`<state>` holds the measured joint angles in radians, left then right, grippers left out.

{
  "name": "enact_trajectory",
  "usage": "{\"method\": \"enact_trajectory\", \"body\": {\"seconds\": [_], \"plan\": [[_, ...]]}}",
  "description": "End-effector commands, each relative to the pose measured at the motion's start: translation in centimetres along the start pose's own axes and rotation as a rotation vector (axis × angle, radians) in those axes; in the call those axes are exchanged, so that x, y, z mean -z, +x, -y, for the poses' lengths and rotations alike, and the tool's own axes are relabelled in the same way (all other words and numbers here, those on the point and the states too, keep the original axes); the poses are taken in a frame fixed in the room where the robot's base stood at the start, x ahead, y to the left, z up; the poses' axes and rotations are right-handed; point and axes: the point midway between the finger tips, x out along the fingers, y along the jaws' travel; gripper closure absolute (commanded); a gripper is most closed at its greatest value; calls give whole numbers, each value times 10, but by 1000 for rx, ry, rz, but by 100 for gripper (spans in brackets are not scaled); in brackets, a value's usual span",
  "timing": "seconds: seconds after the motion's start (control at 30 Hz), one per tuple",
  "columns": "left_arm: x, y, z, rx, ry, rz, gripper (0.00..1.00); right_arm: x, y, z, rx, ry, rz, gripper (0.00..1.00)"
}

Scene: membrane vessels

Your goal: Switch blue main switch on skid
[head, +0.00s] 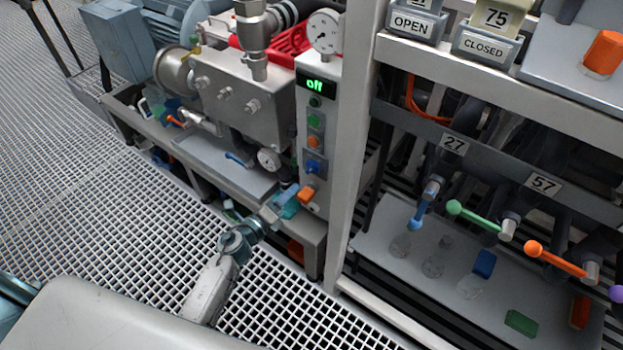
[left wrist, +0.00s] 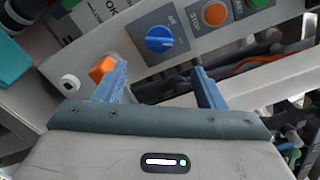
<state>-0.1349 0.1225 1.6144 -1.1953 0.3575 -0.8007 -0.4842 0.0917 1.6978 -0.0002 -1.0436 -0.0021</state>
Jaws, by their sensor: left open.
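The blue main switch (head: 312,166) is a round knob on the narrow control panel of the skid, below the orange and green buttons. In the left wrist view the blue switch (left wrist: 159,39) faces me, on a dark plate beside the orange STOP button (left wrist: 214,14). Its markings are too small to read surely. My left gripper (head: 291,201) is just below the switch in the head view. In the left wrist view its blue fingers (left wrist: 160,78) are open and empty, with the switch beyond the gap between them, apart from both. My right gripper is not in view.
An orange part (head: 306,194) sits low on the panel, close to the left finger. A grey frame post (head: 350,150) stands right of the panel. Valves with coloured handles (head: 474,215) are farther right. Grating floor lies left.

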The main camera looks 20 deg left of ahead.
Motion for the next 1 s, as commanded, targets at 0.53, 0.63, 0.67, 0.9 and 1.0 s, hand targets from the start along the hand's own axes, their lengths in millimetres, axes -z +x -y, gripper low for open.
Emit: {"method": "enact_trajectory", "body": {"seconds": [0.53,0.63,0.67,0.9,1.0], "plan": [[0,89,0,-2,-7,2,36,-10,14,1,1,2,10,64],[0,94,-1,-3,-7,1,36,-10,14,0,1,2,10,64],[0,94,-1,-3,-7,1,36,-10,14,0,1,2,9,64],[0,95,-1,-3,-7,1,36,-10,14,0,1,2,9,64],[0,95,-1,-3,-7,1,54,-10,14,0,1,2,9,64]]}}
